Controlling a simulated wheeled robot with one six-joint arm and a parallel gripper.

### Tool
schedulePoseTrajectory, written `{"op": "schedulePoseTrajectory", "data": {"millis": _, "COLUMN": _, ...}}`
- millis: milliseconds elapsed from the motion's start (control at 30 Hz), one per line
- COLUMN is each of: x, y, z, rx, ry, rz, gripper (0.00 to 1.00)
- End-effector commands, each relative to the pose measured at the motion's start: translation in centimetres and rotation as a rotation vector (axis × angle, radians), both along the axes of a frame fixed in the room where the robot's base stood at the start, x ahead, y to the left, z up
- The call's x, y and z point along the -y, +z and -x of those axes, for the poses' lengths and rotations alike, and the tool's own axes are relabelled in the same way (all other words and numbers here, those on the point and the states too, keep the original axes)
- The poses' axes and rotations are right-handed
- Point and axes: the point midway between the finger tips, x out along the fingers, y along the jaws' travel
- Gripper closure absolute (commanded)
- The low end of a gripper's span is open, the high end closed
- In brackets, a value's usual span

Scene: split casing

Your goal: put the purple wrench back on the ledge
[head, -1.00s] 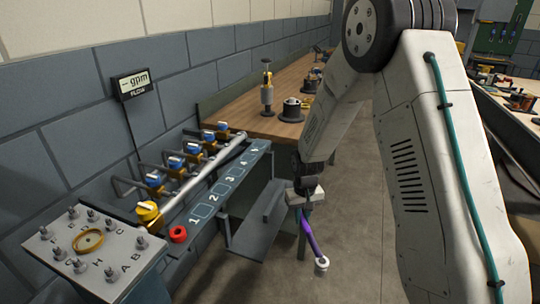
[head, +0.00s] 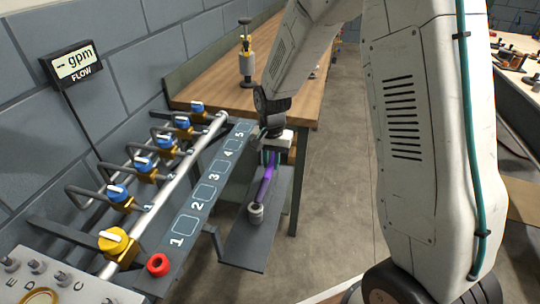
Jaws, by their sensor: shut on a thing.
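The purple wrench (head: 265,187) hangs from my gripper (head: 269,157), tilted, with its grey socket end (head: 256,212) pointing down. My gripper is shut on the wrench's upper end, and the fingers partly hide it. The wrench appears in front of a low, narrow dark grey ledge (head: 248,246), below and to the right of the numbered panel. I cannot tell whether the socket end touches the ledge or is above it.
The numbered panel (head: 192,228) runs beside a pipe with several blue-handled valves and one yellow-handled valve (head: 114,241). A red ring (head: 158,264) lies at its near end. A wooden bench (head: 300,100) stands behind.

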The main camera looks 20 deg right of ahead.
Motion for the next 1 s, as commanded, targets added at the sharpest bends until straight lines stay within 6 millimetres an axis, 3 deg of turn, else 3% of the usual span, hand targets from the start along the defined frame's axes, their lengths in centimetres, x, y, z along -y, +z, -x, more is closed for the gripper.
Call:
{"op": "schedulePoseTrajectory", "data": {"millis": 500, "x": 0.2, "y": -4.4, "z": 0.0, "rx": 0.0, "ry": -0.001, "rz": 0.0, "gripper": 1.0}}
{"op": "schedulePoseTrajectory", "data": {"millis": 933, "x": 0.1, "y": -4.9, "z": 0.0, "rx": 0.001, "ry": 0.0, "rz": 0.0, "gripper": 1.0}}
{"op": "schedulePoseTrajectory", "data": {"millis": 967, "x": 0.1, "y": -4.9, "z": 0.0, "rx": 0.001, "ry": 0.0, "rz": 0.0, "gripper": 0.8}}
{"op": "schedulePoseTrajectory", "data": {"millis": 1000, "x": 0.1, "y": -4.9, "z": 0.0, "rx": 0.001, "ry": 0.0, "rz": 0.0, "gripper": 0.68}}
